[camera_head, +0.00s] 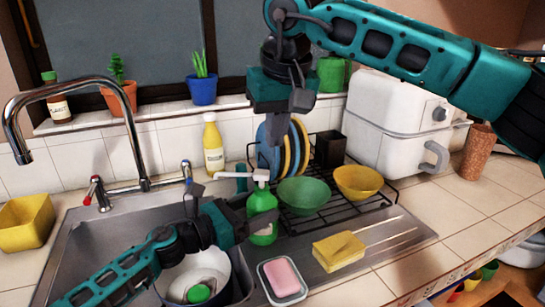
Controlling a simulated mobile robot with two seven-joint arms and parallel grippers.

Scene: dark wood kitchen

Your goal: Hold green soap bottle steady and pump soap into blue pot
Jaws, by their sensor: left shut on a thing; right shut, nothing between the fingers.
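The green soap bottle (264,202) stands upright at the right edge of the sink, with a white pump head whose spout points left. My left gripper (256,219) is shut on the bottle's body from the left. A blue pot (217,262) with a white inside sits in the sink, below and left of the bottle. My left arm hides part of its rim, and a small green thing (198,293) is inside it. My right gripper (302,101) is shut and empty, pointing down, above the pump head and slightly right of it, apart from it.
A dish rack with green (304,195) and yellow (358,181) bowls and upright plates (297,146) stands right of the bottle. The faucet (127,130) arches over the sink. A yellow bottle (213,146) stands behind.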

